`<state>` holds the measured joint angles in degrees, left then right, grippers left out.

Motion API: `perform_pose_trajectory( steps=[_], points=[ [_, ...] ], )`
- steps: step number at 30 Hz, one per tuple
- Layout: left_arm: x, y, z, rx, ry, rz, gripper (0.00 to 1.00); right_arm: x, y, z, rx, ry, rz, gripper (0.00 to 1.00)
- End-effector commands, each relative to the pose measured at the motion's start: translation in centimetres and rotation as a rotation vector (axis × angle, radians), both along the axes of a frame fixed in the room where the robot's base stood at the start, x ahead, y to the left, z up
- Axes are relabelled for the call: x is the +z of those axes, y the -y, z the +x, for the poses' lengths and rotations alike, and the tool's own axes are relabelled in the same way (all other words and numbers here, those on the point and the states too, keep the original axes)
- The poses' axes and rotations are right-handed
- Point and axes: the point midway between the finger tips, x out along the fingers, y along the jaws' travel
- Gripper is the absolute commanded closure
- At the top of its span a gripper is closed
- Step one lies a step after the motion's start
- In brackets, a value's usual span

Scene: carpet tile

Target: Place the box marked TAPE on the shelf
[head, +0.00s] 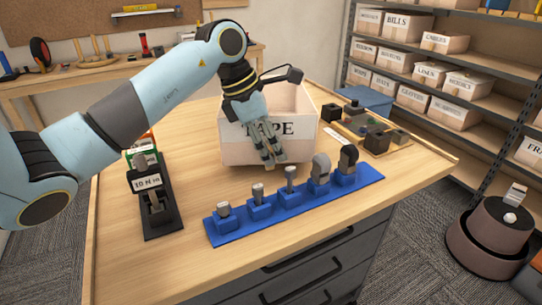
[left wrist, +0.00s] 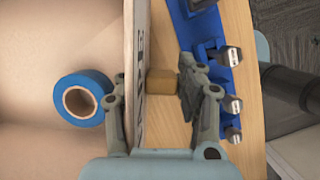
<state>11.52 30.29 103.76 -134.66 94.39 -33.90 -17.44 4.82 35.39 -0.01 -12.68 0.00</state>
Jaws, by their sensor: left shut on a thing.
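The white open box marked TAPE (head: 235,151) stands on the wooden workbench, its lettered side facing me. In the left wrist view its wall (left wrist: 134,45) runs between the fingers, and a blue tape roll (left wrist: 72,98) lies inside it. My left gripper (head: 270,152) is at the front of the box, over the lettering. It is shut on the box, one finger inside the wall and one outside, by a small tan block (left wrist: 162,81). The grey shelf (head: 500,70) stands at the right, holding several labelled white boxes. My right gripper is not in view.
A blue rack (head: 232,229) with several upright tools lies in front of the box. A black torque tester (head: 160,215) stands left, and a wooden tray of dark parts (head: 372,135) right.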

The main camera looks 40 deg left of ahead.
Motion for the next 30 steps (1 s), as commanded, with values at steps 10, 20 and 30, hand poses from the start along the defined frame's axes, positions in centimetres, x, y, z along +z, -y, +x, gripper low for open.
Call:
perform_pose_trajectory(
  steps=[10, 20, 30],
  points=[
    [-3.4, 0.0, 0.0, -0.001, 0.001, 0.000, 1.00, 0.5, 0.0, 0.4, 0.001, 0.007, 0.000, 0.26],
    [-3.4, 0.0, 0.0, 0.000, -0.001, -0.001, 0.41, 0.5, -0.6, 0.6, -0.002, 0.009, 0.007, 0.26],
    [-2.4, -0.4, -0.3, -0.001, 0.001, 0.004, 0.41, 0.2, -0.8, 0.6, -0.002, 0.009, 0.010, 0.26]
  ],
)
